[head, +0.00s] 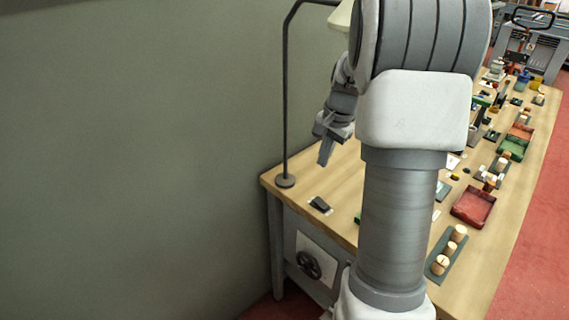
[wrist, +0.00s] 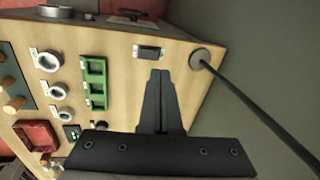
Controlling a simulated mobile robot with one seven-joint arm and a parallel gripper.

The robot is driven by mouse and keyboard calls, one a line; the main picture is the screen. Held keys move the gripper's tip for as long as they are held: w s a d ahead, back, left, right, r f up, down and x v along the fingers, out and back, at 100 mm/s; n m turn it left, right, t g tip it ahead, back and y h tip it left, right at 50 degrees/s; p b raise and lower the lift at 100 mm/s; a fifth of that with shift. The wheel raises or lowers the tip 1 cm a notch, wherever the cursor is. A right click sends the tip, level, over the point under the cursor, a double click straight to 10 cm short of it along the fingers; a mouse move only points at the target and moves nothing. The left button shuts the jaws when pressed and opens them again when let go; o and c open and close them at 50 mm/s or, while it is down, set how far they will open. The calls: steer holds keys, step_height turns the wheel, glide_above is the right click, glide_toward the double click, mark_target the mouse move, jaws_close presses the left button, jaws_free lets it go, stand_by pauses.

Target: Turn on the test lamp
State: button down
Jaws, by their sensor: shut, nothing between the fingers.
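The test lamp stands at the table's far-left corner. It has a dark bent pole (head: 285,90), a round grey base (head: 285,181) and a pale shade (head: 341,18), partly hidden behind my arm. A small dark switch (head: 320,205) on a light plate lies on the table in front of the base. The wrist view shows the switch (wrist: 148,52) beside the lamp base (wrist: 200,58). My gripper (head: 325,160) is shut and empty, pointing down above the table. In the wrist view its fingertips (wrist: 161,71) appear just short of the switch. I cannot tell the switch's position.
In the wrist view, a green tray (wrist: 94,82), several white rings (wrist: 47,61) and a red tray (wrist: 36,134) lie left of the fingers. A wall (head: 130,150) borders the table (head: 338,182) at the left. My arm hides the table's middle in the head view.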

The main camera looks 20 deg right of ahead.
mark_target(318, 200)
steer(key=shift+m, duration=0.5)
steer(key=d+f, duration=0.1)
steer(key=w+d+f, duration=0.1)
steer(key=d+f, duration=0.1)
steer(key=shift+d, duration=0.25)
steer(key=shift+f, duration=0.15)
steer(key=x, duration=1.4)
steer(key=shift+s+a, duration=0.1)
steer(key=shift+s, duration=0.05)
